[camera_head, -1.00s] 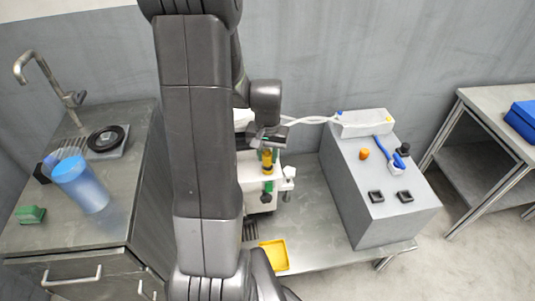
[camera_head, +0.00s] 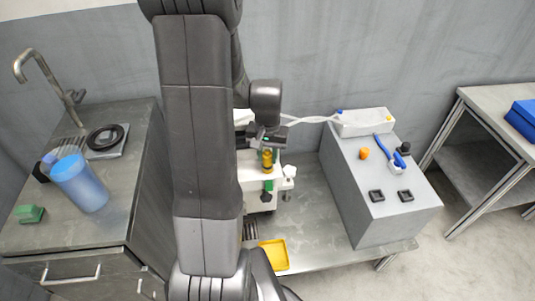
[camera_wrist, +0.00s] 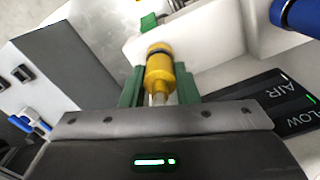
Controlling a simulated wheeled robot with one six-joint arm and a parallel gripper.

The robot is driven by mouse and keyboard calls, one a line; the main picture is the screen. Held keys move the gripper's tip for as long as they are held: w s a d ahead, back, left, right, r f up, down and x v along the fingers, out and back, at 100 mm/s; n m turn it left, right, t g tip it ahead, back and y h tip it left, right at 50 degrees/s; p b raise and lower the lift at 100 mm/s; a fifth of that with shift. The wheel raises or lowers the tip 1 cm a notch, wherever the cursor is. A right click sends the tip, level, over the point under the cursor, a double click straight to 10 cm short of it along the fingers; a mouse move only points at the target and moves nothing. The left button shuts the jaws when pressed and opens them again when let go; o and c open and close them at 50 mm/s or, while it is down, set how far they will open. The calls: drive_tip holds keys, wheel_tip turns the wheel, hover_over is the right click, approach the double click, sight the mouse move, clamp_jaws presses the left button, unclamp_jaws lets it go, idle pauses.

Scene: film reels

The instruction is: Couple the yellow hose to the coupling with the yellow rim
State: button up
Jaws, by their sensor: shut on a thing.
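My gripper (camera_head: 266,150) is shut on the yellow hose's end fitting, above the white apparatus in the middle. The fitting also shows in the head view (camera_head: 267,159). I cannot clearly make out a coupling with a yellow rim; my gripper and the fitting may hide it.
A yellow tray (camera_head: 273,255) lies in front. A dark AIR FLOW panel (camera_wrist: 275,105) is close by.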

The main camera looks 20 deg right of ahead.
sight(268, 154)
drive_tip(key=shift+f, duration=0.35)
drive_tip(key=o, duration=0.7)
drive_tip(key=shift+r, duration=0.15)
wheel_tip(268, 154, up, 11)
drive_tip(key=p, duration=0.8)
drive_tip(key=shift+f, duration=0.2)
wheel_tip(268, 154, down, 9)
drive_tip(key=b, duration=0.6)
drive_tip(key=shift+r+b, duration=0.1)
drive_tip(key=shift+b, duration=0.3)
drive_tip(key=shift+r, duration=0.1)
